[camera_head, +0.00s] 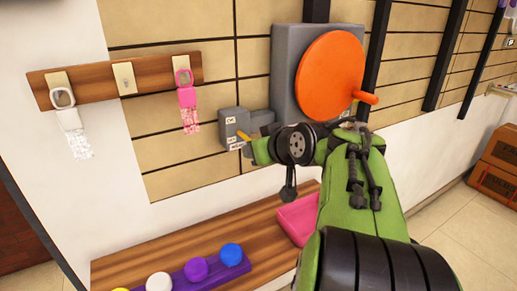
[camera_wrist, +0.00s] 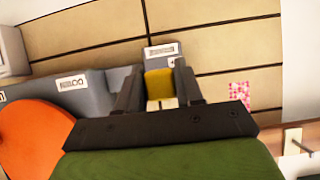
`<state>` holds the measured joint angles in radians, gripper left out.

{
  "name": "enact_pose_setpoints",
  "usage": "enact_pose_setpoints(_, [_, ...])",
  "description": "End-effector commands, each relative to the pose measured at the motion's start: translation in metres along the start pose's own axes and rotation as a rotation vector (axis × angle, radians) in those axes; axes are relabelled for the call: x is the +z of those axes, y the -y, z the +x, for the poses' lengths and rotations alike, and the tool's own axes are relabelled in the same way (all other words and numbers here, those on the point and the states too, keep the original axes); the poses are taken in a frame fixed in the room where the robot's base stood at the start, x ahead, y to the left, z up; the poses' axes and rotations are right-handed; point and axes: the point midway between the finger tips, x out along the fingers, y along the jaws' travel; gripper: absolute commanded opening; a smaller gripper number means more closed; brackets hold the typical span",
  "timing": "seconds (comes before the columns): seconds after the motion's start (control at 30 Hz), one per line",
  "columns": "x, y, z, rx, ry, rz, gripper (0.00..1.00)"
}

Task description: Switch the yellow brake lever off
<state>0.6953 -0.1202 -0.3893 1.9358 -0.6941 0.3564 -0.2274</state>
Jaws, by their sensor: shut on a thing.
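The yellow brake lever (camera_head: 243,136) sticks out from a small grey box (camera_head: 228,116) on the tiled wall. The box has small white labels; the upper one seems to read ON, and the lower ones are too small to read surely. My gripper (camera_head: 247,141) reaches it from the right, its fingers partly hidden by my green arm. In the wrist view the yellow lever (camera_wrist: 158,84) sits between the two dark fingers of my gripper (camera_wrist: 157,86), which is shut on it. The grey box (camera_wrist: 162,52) shows just beyond.
A large orange wheel (camera_head: 330,75) with a handle on a grey panel (camera_head: 285,60) stands right of the lever, close above my arm. A wooden rack (camera_head: 100,80) hangs left. Below are a wooden shelf (camera_head: 190,245), a pink tray (camera_head: 297,218) and a purple button strip (camera_head: 205,275).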

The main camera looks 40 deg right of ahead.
Motion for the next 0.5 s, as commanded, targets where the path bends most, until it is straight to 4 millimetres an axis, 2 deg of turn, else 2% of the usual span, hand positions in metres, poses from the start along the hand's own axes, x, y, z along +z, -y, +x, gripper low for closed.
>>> enact_pose_setpoints(0.07, [0.0037, 0.0005, 0.0017, -0.003, 0.012, 0.004, 0.0])
enact_pose_setpoints(0.1, [0.0035, 0.0005, 0.0017, -0.003, 0.011, 0.004, 0.42])
enact_pose_setpoints(0.2, [0.0027, 0.0004, 0.0013, -0.002, 0.009, 0.003, 0.57])
enact_pose_setpoints(0.5, [0.0007, 0.0001, -0.0016, 0.0, 0.003, 0.002, 0.57])
